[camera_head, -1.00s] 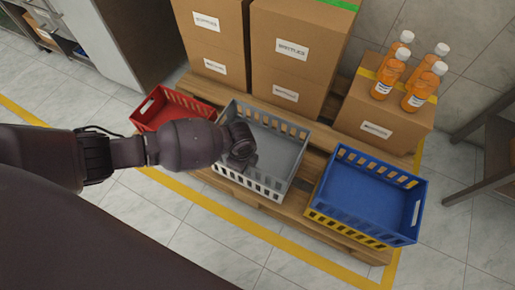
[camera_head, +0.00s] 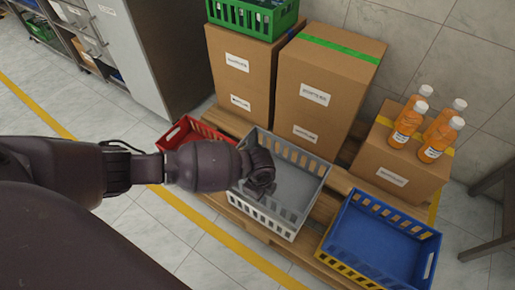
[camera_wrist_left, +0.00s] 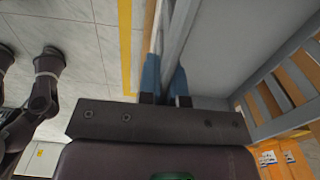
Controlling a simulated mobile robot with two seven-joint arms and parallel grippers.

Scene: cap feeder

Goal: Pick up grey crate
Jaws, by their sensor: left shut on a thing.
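The grey crate (camera_head: 312,163) is an empty open box with slotted walls, standing on the wooden pallet between a red and a blue crate. My left gripper (camera_head: 262,186) reaches in from the left at the crate's left side. In the left wrist view, its two blue fingertips (camera_wrist_left: 166,75) are shut on the grey crate's wall (camera_wrist_left: 178,35), one on each side. The crate's floor and slotted wall (camera_wrist_left: 290,75) also show there. My forearm and hand hide part of the crate's left side in the head view. My right gripper is not seen.
A red crate (camera_head: 178,133) and a blue crate (camera_head: 434,243) flank the grey one on the pallet (camera_head: 325,209). Tall cardboard boxes (camera_head: 318,95) stand behind; one bears a green crate (camera_head: 253,22). Orange bottles (camera_head: 436,143) stand on a lower box. Tiled floor is free in front.

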